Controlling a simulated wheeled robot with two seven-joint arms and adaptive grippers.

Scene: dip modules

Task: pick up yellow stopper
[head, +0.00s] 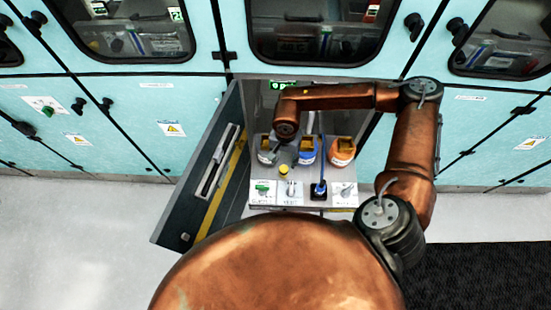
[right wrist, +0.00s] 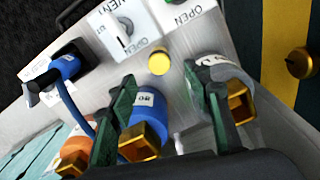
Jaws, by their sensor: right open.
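The yellow stopper (head: 284,171) stands on the light shelf that juts out of the open cabinet, just in front of the containers. It also shows in the right wrist view (right wrist: 158,62) as a small round yellow disc. My right gripper (right wrist: 163,88) is open and empty, its two dark green fingers spread apart. The stopper appears beyond the fingertips, between their lines, and apart from them. In the head view the gripper hangs under my copper wrist, mostly hidden by it. My left gripper is in neither view.
Grey, blue (head: 307,150) and orange (head: 342,151) containers stand behind the stopper. Switch panels (head: 262,190) and a black and blue connector with a cable (head: 319,190) line the shelf front. An open cabinet door (head: 195,178) stands at the left.

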